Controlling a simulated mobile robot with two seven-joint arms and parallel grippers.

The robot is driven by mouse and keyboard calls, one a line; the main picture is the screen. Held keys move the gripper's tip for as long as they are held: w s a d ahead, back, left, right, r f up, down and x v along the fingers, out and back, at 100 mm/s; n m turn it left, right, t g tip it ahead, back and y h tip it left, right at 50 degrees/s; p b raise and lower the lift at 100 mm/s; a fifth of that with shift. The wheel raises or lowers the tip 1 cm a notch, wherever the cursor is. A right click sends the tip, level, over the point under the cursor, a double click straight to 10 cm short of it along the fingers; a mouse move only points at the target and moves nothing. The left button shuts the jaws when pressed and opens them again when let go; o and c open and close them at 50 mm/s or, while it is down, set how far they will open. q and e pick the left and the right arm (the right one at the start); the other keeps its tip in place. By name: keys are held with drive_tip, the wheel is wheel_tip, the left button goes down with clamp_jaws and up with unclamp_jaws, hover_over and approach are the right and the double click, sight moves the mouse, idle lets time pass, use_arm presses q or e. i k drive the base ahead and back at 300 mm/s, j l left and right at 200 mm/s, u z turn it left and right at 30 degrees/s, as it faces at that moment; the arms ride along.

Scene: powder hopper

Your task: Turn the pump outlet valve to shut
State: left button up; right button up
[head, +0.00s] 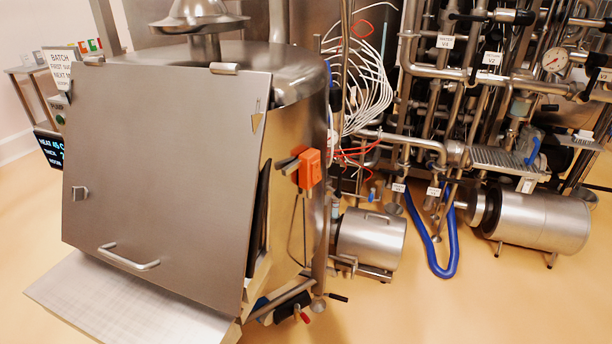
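Two steel pump-like drums stand on the floor: a smaller one (370,238) right of the hopper and a larger one (540,218) at the right. Small white tags (398,187) hang on the pipes between them, too small to read. A black lever (336,297) sticks out low beside the hopper's foot. A black and red handle (292,308) sits under the hopper's front right. I cannot tell which valve is the pump outlet valve or how it is set. Neither gripper is in view.
The steel hopper (165,180) with its large front panel fills the left. A dense pipe rack (460,70) with a gauge (555,60) stands behind the drums. A blue hose (450,262) loops onto the floor. The floor (460,310) at front right is clear.

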sight(338, 194)
drive_tip(key=i+l+u, duration=0.15)
drive_tip(key=l+u, duration=0.15)
drive_tip(key=i+l+u, duration=0.1)
drive_tip(key=l+u, duration=0.25)
drive_tip(key=i+l+u, duration=0.2)
drive_tip(key=l, duration=1.6)
drive_tip(key=i+l, duration=0.4)
drive_tip(key=i+u, duration=0.05)
drive_tip(key=i, duration=0.05)
